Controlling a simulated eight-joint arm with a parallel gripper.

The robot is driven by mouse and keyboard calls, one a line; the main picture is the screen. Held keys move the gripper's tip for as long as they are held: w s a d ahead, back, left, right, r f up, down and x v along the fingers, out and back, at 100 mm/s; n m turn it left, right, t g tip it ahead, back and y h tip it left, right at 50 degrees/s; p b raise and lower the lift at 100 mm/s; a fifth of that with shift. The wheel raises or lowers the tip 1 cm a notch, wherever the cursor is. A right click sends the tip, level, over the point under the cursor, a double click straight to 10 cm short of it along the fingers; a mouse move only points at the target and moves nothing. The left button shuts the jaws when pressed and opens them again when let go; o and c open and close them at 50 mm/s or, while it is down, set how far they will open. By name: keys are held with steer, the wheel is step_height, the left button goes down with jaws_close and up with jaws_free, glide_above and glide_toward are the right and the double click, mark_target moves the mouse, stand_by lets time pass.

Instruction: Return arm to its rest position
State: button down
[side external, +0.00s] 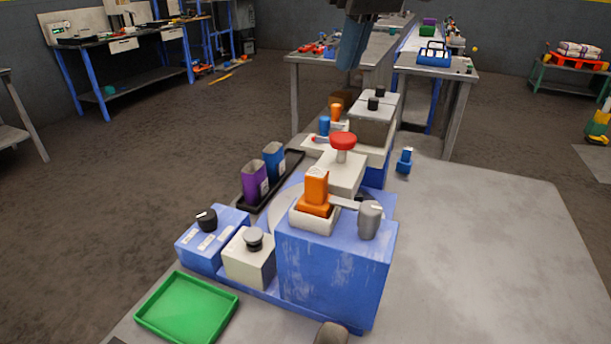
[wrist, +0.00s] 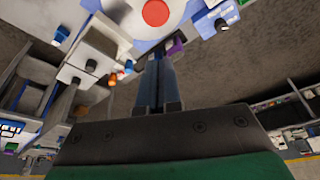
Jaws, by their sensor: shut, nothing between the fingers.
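My gripper (side external: 351,45) hangs at the top of the side external view, above and behind the palletizer machine, with its blue fingers pointing down and together. In the wrist view my gripper (wrist: 158,72) also shows its two blue fingers side by side, shut with nothing between them. It is clear of the blue and white machine (side external: 335,270) and touches nothing that I can see. The machine carries an orange block (side external: 316,188), a red mushroom knob (side external: 343,141) and a grey knob (side external: 370,219).
A black tray (side external: 285,169) holds a purple container (side external: 254,181) and a blue container (side external: 274,161). A green tray (side external: 187,308) lies at the front left. A small blue object (side external: 404,160) stands on the table's right part, which is otherwise clear. Workbenches stand behind.

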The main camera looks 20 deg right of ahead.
steer(key=s+d+f+m+t, duration=0.1)
steer(key=s+d+f+t, duration=0.1)
steer(key=s+d+f, duration=0.3)
steer(key=s+d+f+m+t, duration=0.2)
steer(key=s+d+f, duration=0.4)
steer(key=f, duration=0.7)
steer(key=shift+s+d+h, duration=0.3)
steer(key=shift+d+h, duration=0.1)
steer(key=shift+d, duration=0.5)
